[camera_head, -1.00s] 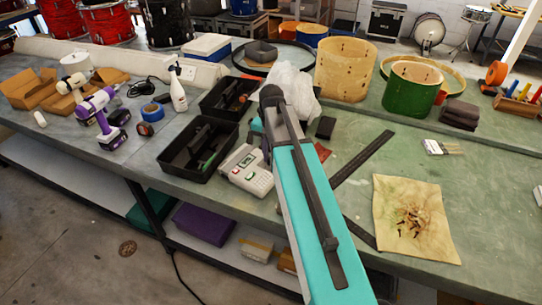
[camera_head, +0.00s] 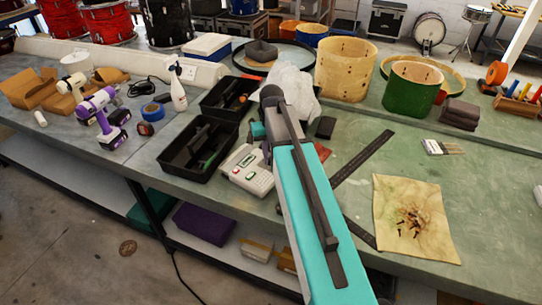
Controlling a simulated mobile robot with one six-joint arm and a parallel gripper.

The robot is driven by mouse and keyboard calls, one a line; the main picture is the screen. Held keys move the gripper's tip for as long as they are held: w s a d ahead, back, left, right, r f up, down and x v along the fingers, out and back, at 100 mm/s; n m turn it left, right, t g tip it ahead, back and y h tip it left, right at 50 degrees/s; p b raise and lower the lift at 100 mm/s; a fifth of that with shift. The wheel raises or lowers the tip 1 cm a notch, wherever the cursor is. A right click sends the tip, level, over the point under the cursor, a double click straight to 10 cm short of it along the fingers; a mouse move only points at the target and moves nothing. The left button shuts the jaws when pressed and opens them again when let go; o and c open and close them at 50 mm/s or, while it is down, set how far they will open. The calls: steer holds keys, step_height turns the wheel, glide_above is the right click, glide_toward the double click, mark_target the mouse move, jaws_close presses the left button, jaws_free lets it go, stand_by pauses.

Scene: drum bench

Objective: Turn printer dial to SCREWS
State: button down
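The label printer (camera_head: 248,171) is a pale grey box with a small dark screen and red and green marks on top. It lies on the green bench, just left of my teal arm. I cannot make out its dial or any lettering on it. A small teal part of my arm's end (camera_head: 257,131) shows just behind the printer, to the left of the arm link. The fingers of my gripper are hidden behind the arm, so I cannot see whether they are open or touch anything.
Black trays (camera_head: 198,146) with tools stand left of the printer. A crumpled clear bag (camera_head: 292,84) and a dark block (camera_head: 325,127) lie beyond the arm. A black square ruler (camera_head: 362,158) and a stained cloth (camera_head: 386,208) lie to the right.

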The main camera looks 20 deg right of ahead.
steer(key=c, duration=1.5)
jaws_free()
steer(key=shift+r+p, duration=4.5)
steer(key=shift+r, duration=2.4)
